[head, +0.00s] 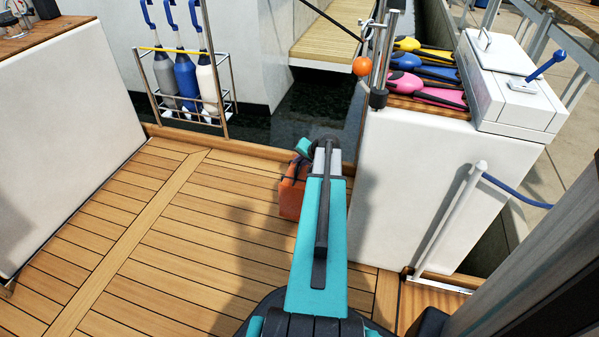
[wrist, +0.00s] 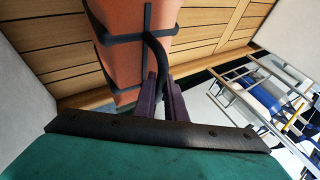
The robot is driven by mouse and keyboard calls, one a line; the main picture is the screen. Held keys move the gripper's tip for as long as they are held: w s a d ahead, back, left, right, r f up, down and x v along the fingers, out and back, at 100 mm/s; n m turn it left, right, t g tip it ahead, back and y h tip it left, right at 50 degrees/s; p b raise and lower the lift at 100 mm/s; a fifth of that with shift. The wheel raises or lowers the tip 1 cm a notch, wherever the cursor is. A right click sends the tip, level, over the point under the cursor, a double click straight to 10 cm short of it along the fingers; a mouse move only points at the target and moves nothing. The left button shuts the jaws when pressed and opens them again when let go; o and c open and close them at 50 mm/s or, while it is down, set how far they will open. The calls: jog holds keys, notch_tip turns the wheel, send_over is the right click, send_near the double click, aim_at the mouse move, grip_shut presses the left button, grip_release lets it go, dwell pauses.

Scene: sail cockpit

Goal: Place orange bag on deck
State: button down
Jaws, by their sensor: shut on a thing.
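The orange bag (head: 292,192) shows in the head view just left of my teal arm, partly hidden behind it. In the wrist view the orange bag (wrist: 135,30) fills the upper middle, with dark straps and a dark handle. My gripper (wrist: 163,92) is shut on the dark handle of the bag. The wooden deck (head: 170,240) lies below and around the bag, and its planks also show in the wrist view (wrist: 50,45). I cannot tell whether the bag's underside touches the deck.
A metal rack (head: 185,95) with several bottle-shaped fenders stands at the deck's far edge. A white locker (head: 425,180) rises close to the right of my arm, with coloured gear and a white box (head: 515,80) on top. Open deck lies to the left.

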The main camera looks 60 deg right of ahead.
aim_at(300, 171)
jog(key=shift+f+b, duration=1.2)
jog(key=shift+f, duration=1.3)
jog(key=c, duration=1.8)
grip_release()
jog(key=shift+p+v, duration=1.65)
jog(key=shift+v, duration=2.15)
